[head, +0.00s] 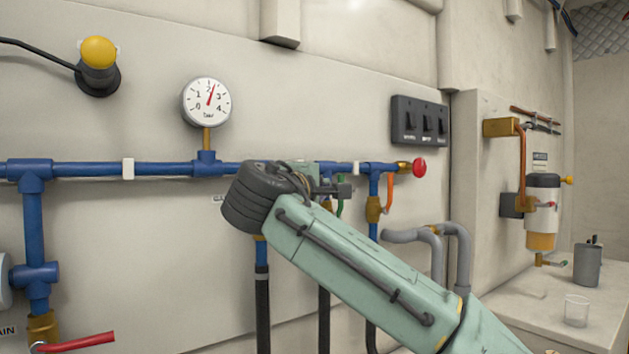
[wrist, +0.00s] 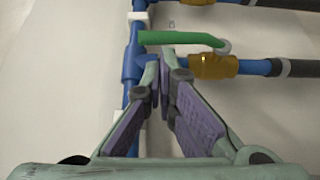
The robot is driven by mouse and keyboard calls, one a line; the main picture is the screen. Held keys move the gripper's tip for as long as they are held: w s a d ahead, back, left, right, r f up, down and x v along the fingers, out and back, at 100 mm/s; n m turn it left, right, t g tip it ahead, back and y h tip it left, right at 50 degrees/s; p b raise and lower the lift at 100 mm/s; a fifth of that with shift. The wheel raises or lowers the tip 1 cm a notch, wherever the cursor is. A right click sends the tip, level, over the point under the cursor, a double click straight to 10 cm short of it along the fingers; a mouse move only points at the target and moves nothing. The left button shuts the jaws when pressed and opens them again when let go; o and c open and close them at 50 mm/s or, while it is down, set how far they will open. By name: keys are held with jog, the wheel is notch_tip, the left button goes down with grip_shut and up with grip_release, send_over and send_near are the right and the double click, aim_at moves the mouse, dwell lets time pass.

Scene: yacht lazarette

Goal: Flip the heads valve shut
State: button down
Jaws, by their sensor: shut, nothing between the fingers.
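A green lever (wrist: 180,38) belongs to a brass valve (wrist: 213,66) in the wrist view. The lever lies along its blue branch pipe, pointing back towards the blue manifold pipe (wrist: 133,65). In the head view, part of the green lever (head: 340,208) shows below my gripper (head: 343,189). My gripper (wrist: 163,75) is shut and empty, its tips near the manifold junction, beside the green lever with a small gap in the picture. I cannot read a heads label on any valve. My wrist hides another valve in the head view.
An orange lever (head: 389,192) on a brass valve (head: 373,209) hangs to the right. A red lever (head: 75,342) is at lower left. A pressure gauge (head: 206,102) and a switch panel (head: 419,122) are above. Grey bent pipes (head: 437,236) stand right of my forearm.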

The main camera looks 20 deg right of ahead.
jog(key=shift+w+d, duration=0.2)
jog(key=shift+w, duration=0.05)
dwell(0.3)
jog(key=shift+d+r+g+p, duration=0.15)
jog(key=shift+g+p, duration=0.15)
